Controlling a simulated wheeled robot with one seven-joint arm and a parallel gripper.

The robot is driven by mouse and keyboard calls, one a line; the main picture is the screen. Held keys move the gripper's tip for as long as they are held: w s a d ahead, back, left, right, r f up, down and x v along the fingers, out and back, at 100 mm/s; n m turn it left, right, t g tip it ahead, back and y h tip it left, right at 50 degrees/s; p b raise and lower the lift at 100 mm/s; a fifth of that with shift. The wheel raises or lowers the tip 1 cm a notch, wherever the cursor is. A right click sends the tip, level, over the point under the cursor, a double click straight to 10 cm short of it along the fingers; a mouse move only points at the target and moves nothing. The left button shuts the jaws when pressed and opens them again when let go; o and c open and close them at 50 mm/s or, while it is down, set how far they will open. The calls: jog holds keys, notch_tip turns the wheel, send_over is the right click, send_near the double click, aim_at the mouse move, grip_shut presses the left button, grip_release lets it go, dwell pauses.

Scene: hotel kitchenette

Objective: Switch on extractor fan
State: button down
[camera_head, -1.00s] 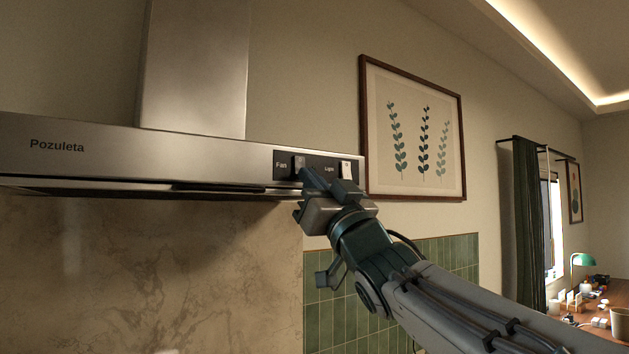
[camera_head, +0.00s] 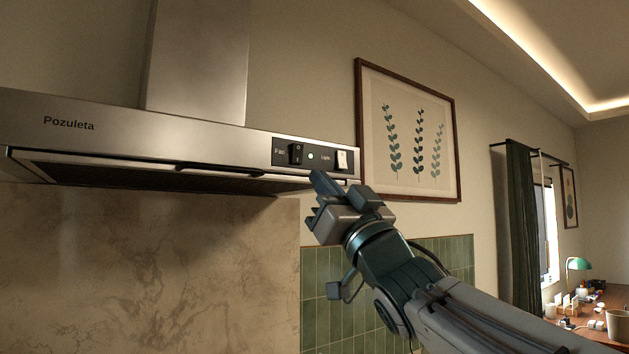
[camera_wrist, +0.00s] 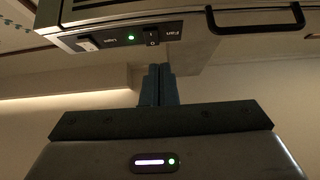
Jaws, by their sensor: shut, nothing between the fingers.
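The extractor hood (camera_head: 190,142) is a steel unit on the wall with a dark control panel at its right end. The panel holds a dark rocker switch marked Fan (camera_head: 296,154) and a white switch marked Light (camera_head: 342,160). A small green lamp (camera_head: 311,156) glows between them. In the wrist view the Fan switch (camera_wrist: 152,37) and the lit green lamp (camera_wrist: 131,38) show upside down. My gripper (camera_head: 318,180) is shut and empty, just below the panel and apart from it. Its fingertips (camera_wrist: 159,72) point up towards the Fan switch in the wrist view.
A framed leaf print (camera_head: 410,135) hangs on the wall right of the hood. Green tiles (camera_head: 330,322) and a stone splashback (camera_head: 150,270) lie below. A desk with a green lamp (camera_head: 578,264) stands far right. The space below the panel is free.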

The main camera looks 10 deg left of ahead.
jog(key=w+f+b+v, duration=0.1)
jog(key=v, duration=0.5)
dwell(0.3)
jog(key=w+d+f+m+t+h+p, duration=0.2)
jog(key=w+d+f+m+h, duration=0.45)
jog(key=f+h, duration=0.4)
jog(key=s+d+f+m+g+h+p, duration=0.1)
jog(key=d+f+g+h, duration=0.25)
jog(key=f, duration=0.35)
jog(key=d+f+m+g+h+p, duration=0.1)
jog(key=d+f+m+g+h, duration=0.2)
jog(key=f, duration=0.4)
jog(key=s+d+f+g+h+p, duration=0.1)
jog(key=s+f+g, duration=0.4)
jog(key=s+f, duration=0.5)
jog(key=s+d+f+g+h+p, duration=0.1)
jog(key=s+d+f+g+p, duration=0.2)
jog(key=s+f, duration=0.7)
jog(key=d+g, duration=0.2)
jog(key=d, duration=0.1)
jog(key=shift+d+n, duration=0.3)
jog(key=shift+n, duration=0.05)
